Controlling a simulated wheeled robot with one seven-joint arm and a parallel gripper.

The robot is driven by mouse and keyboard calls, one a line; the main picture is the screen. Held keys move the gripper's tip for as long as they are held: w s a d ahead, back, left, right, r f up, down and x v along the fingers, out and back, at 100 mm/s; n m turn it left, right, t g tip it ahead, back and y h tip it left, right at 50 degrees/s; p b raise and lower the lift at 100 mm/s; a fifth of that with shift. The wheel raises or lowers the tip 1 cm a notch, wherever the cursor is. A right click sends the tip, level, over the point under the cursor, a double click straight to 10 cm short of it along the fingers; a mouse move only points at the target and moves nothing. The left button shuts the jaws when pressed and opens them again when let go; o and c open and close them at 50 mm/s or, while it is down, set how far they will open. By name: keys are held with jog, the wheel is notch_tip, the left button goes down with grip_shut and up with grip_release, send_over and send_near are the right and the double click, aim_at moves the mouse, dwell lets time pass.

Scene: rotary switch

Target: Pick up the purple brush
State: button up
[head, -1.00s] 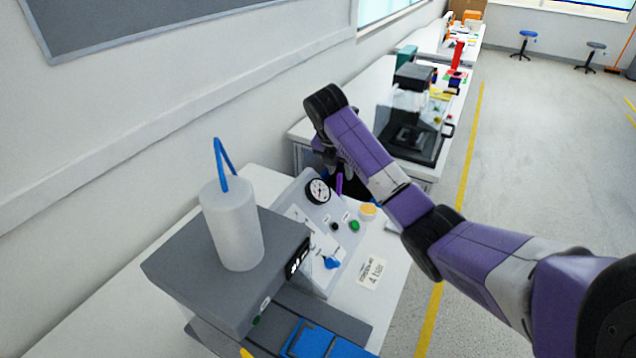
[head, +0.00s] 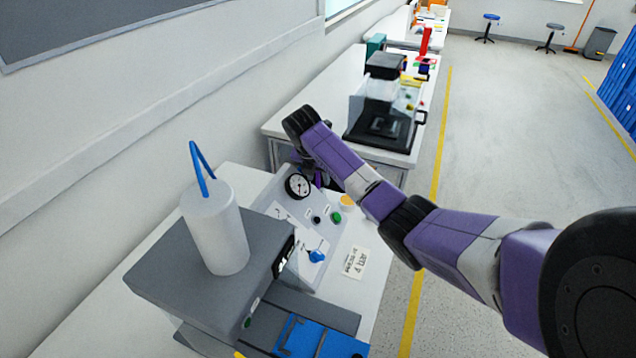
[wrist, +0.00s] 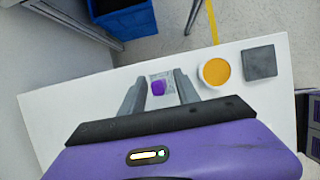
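The purple brush (wrist: 158,88) shows in the wrist view as a small purple shape over a pale greyish patch on the white table. My gripper (wrist: 157,87) has its two grey fingers spread, one on each side of the brush, with visible gaps. I cannot tell how far above the brush the fingertips are. In the head view a small bit of purple (head: 318,179) shows beyond the gauge panel, probably the brush. My gripper is mostly hidden there behind my arm and the panel.
An orange-filled white dish (wrist: 215,72) and a dark grey square (wrist: 260,62) lie right of the fingers. A blue crate (wrist: 123,18) is beyond the table edge. In the head view, a control panel with a gauge (head: 298,186) stands close to my gripper.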

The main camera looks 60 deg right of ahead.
grip_shut()
jog(key=shift+r, duration=0.15)
notch_tip(320, 180, up, 20)
jog(key=p, duration=0.1)
dwell(0.6)
